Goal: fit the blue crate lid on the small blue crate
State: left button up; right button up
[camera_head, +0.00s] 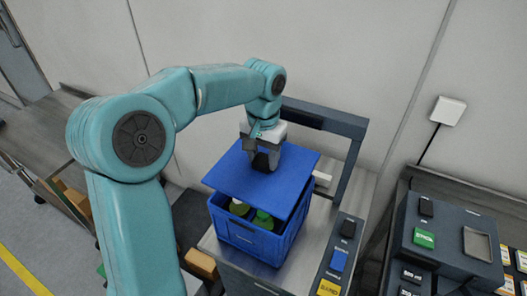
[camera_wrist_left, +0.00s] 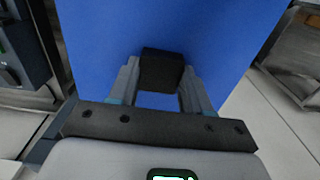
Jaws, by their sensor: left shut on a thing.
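The blue crate lid (camera_head: 291,181) is a flat blue panel with a black knob on top. My left gripper (camera_head: 264,161) is shut on that black knob, which shows between the fingers in the left wrist view (camera_wrist_left: 161,72). The lid is over the small blue crate (camera_head: 253,243), turned and tilted relative to its rim. A gap at the front shows green-topped items (camera_head: 263,219) inside the crate. Whether the lid touches the rim at the back is hidden. The crate stands on a metal surface. My right gripper is not in view.
A dark frame (camera_head: 352,160) stands behind and right of the crate. A strip of buttons (camera_head: 338,260) lies right of it. A dark control box (camera_head: 447,240) is farther right. A brown block (camera_head: 201,264) is at the crate's left front.

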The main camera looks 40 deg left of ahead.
aim_at(262, 172)
pick_arm(q)
jog(key=shift+s+f, duration=0.25)
jog(key=shift+f, duration=0.05)
jog(key=shift+f+b, duration=0.35)
jog(key=shift+b, duration=0.2)
jog(key=shift+w+f+b, duration=0.2)
jog(key=shift+f+b, duration=0.2)
jog(key=shift+f, duration=0.15)
jog(key=shift+w+f+b, duration=0.2)
jog(key=shift+f+b, duration=0.15)
jog(key=shift+f, duration=0.15)
jog(key=shift+d+f+b, duration=0.1)
jog(key=shift+f+b, duration=0.25)
jog(key=shift+s+f+b, duration=0.4)
jog(key=shift+s+b, duration=0.05)
jog(key=shift+w+f, duration=0.2)
jog(key=shift+w, duration=0.2)
jog(key=shift+s+r, duration=0.15)
jog(key=shift+s, duration=0.15)
jog(key=shift+w, duration=0.35)
